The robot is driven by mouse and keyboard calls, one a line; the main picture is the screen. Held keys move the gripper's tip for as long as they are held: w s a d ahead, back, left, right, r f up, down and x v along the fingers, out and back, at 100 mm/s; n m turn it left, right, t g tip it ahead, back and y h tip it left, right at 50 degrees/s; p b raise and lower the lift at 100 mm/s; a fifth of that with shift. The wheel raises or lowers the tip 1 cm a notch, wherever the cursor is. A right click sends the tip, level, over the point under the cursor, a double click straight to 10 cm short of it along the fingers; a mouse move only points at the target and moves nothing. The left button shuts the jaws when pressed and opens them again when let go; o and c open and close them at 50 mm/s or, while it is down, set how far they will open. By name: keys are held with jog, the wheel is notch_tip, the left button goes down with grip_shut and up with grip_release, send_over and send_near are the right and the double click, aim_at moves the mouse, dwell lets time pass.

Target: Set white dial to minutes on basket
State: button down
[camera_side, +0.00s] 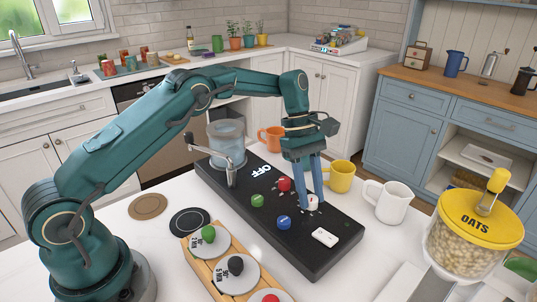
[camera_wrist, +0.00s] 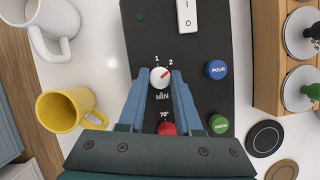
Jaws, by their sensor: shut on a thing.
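The white dial (camera_wrist: 160,77) sits on the black machine panel (camera_side: 330,235), with the marks 1, 2 and MIN printed around it. A red mark on the dial points up and right, toward the 2. My gripper (camera_side: 313,206) reaches down with its blue fingers on both sides of the dial, shut on it. The wooden basket (camera_side: 200,268) stands at the front left of the panel and holds round grey lids with coloured knobs. Small temperature and minute labels are printed on the lids; I cannot read them surely.
A red knob (camera_wrist: 167,129), a blue button (camera_wrist: 215,69), a green button (camera_wrist: 218,123) and a white rocker switch (camera_wrist: 187,15) are close to the dial. Yellow (camera_side: 341,176) and white (camera_side: 391,201) mugs stand behind the panel. A glass oats jar (camera_side: 468,255) is at right.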

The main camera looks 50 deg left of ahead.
jog(key=shift+r+m, duration=0.1)
jog(key=shift+m, duration=0.4)
jog(key=c, duration=0.6)
grip_release()
